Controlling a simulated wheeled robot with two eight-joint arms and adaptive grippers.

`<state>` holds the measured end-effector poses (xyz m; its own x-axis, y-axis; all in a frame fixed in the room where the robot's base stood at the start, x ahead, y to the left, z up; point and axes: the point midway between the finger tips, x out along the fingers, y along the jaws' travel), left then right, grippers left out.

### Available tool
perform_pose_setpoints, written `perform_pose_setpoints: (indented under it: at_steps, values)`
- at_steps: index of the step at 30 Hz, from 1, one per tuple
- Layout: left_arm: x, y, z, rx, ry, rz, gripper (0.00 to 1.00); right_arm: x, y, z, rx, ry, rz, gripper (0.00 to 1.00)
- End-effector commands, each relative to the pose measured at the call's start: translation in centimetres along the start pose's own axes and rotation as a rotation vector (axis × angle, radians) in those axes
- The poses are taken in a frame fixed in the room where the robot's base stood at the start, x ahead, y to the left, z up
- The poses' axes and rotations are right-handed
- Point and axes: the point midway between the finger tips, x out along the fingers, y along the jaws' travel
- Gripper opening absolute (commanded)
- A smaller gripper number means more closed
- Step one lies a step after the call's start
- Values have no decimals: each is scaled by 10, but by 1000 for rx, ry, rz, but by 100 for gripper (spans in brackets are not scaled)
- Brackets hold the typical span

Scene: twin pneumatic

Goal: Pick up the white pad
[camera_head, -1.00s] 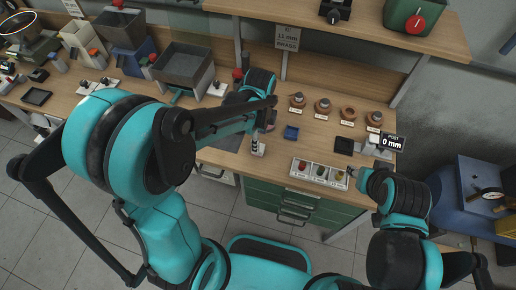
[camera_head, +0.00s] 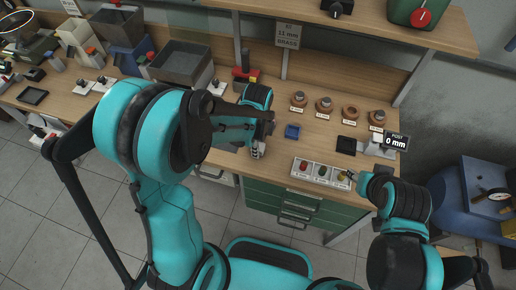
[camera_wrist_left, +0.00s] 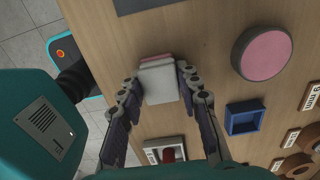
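The white pad (camera_wrist_left: 158,84) lies on the wooden bench in the left wrist view, with a pink edge showing at its far side. My left gripper (camera_wrist_left: 158,74) is open, with one finger on each side of the pad. The right-hand finger is very close to the pad's side; I cannot tell whether it touches. A small gap shows at the left-hand finger. In the head view my left gripper (camera_head: 257,150) points down at the bench's front edge and hides the pad. My right gripper (camera_head: 350,176) is small beside the button box; its fingers are unclear.
A pink-topped round piece (camera_wrist_left: 262,53) and a small blue tray (camera_wrist_left: 246,118) lie to the right of the pad. The button box (camera_head: 321,173) stands near the front edge. Several labelled round parts (camera_head: 325,106) line the back. A black square tray (camera_head: 346,145) sits at right.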

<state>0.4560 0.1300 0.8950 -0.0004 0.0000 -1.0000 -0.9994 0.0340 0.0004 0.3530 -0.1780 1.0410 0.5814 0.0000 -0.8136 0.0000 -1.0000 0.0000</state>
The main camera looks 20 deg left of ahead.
Motion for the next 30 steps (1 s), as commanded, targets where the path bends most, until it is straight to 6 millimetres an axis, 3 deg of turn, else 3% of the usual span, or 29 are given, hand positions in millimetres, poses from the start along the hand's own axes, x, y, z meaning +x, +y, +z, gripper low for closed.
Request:
perform_pose_setpoints:
  at_steps: [3,11,16,20,30]
  values:
    - [0,0,0,0,0,0,1,0,0,0,0,0,0,40]
    - [-3,0,0,0,0,0,1,-1,0,-1,0,0,0,40]
    - [-20,0,0,0,0,0,1,-8,0,-6,0,0,0,40]
    - [-46,0,0,0,0,0,1,-17,0,-12,0,0,0,40]
    - [-89,18,-75,7,0,0,1,-33,0,-24,0,0,0,40]
